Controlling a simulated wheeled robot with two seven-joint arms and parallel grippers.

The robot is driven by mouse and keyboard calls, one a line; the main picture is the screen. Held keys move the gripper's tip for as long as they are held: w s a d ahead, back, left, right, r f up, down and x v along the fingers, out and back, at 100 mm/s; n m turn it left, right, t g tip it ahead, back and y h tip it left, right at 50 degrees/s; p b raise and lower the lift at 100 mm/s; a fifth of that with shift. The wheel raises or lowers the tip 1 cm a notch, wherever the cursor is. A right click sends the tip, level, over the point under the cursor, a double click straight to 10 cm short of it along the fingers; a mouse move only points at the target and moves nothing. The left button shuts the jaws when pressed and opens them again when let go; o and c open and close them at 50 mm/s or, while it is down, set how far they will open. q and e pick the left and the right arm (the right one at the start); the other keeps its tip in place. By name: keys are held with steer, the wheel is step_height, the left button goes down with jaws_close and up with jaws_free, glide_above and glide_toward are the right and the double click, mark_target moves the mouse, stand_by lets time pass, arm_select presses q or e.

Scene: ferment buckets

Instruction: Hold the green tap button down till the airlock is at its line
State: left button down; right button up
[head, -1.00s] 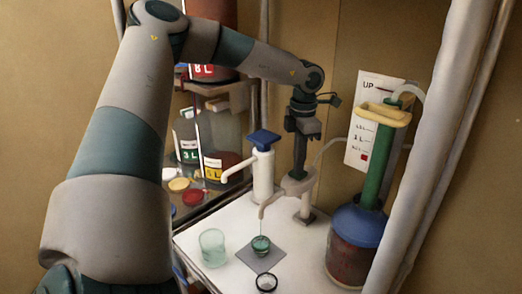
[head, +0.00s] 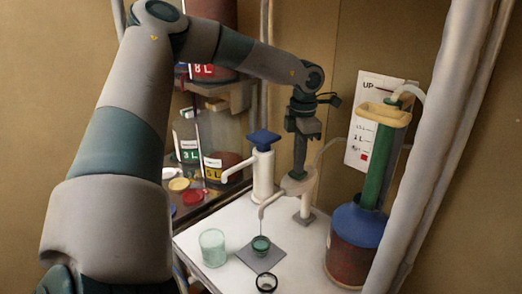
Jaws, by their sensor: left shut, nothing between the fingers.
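The tap (head: 298,186) is a pinkish-grey unit on a post, with a curved spout reaching left and down. My left gripper (head: 299,172) points down with its shut, empty fingers at the top of the tap. The green button is not visible; the fingers cover that spot. The airlock (head: 261,245) is a small greenish cup under the spout, on a grey square mat (head: 262,258). A thin stream runs from the spout into the cup. Its line and exact level are too small to read. My right gripper is not in view.
A clear greenish glass (head: 212,247) and a black ring (head: 266,283) stand near the mat. A white pump with a blue top (head: 263,170) is left of the tap. A blue-shouldered vessel with a green column (head: 358,238) stands right. Shelves with labelled containers are behind.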

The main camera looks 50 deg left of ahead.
arm_select(q)
steer(key=shift+r+p, duration=0.6)
steer(key=shift+r, duration=2.4)
